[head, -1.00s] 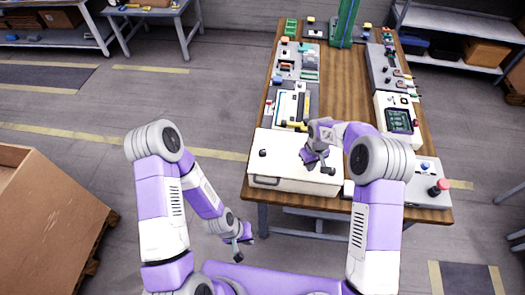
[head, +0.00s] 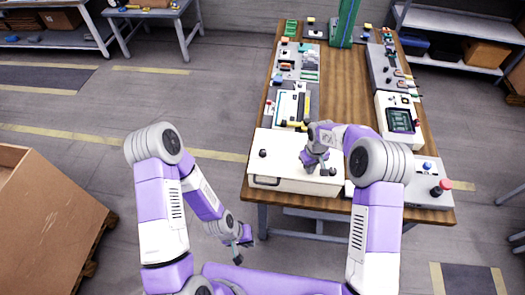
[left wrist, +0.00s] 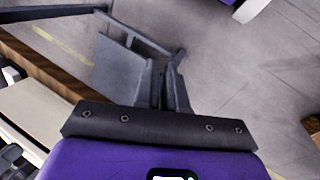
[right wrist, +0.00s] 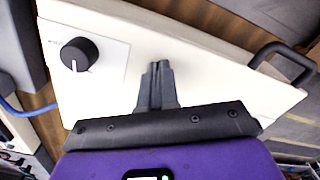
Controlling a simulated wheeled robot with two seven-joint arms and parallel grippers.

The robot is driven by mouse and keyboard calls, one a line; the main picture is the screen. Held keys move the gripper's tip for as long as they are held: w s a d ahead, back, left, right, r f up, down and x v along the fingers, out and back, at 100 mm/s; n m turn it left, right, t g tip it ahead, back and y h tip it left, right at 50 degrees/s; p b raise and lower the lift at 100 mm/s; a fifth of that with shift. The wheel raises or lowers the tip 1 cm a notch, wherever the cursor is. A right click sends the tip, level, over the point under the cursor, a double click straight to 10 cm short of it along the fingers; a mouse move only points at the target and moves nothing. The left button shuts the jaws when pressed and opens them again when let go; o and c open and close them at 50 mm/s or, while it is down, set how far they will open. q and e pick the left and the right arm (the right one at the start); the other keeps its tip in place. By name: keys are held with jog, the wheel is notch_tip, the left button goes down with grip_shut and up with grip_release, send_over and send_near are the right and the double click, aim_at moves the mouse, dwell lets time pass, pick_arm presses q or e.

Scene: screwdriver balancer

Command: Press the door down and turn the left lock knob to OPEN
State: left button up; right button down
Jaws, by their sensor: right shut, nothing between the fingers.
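A white box with a flat top door (head: 285,178) stands at the table's near end. The left lock knob (head: 263,153) is a black round knob at the top's left. A second black knob (head: 333,171) is at the right; it also shows in the right wrist view (right wrist: 79,54), its white line pointing down the picture. My right gripper (head: 309,171) is shut and empty, pointing down over the door beside the right knob; contact is unclear. My left gripper (head: 243,241) hangs off the table's near left side, empty, its fingers close together (left wrist: 167,85).
A black handle (right wrist: 283,62) sits on the box's front. A panel with a red button (head: 440,187) stands right of the box. Several devices line both table sides; the wooden middle (head: 345,90) is clear. A large cardboard box (head: 50,215) stands left on a pallet.

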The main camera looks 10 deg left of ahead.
pick_arm(q)
jog(key=shift+o, duration=1.1)
jog(key=shift+w+d+r, duration=0.15)
jog(key=shift+w, duration=0.2)
jog(key=o, duration=0.6)
jog(key=w+r+m, duration=0.1)
jog(key=w+d+r+m, duration=0.1)
jog(key=w+m, duration=0.1)
jog(key=w+r+m, duration=0.1)
jog(key=w+m, duration=0.1)
jog(key=shift+w+d+r+g, duration=0.15)
jog(key=shift+r+g, duration=0.05)
jog(key=shift+g, duration=0.1)
jog(key=m+y, duration=0.4)
jog(key=m, duration=1.4)
send_near(263, 152)
notch_tip(263, 152, down, 9)
jog(key=shift+r, duration=0.1)
jog(key=shift+d, duration=0.1)
jog(key=c, duration=1)
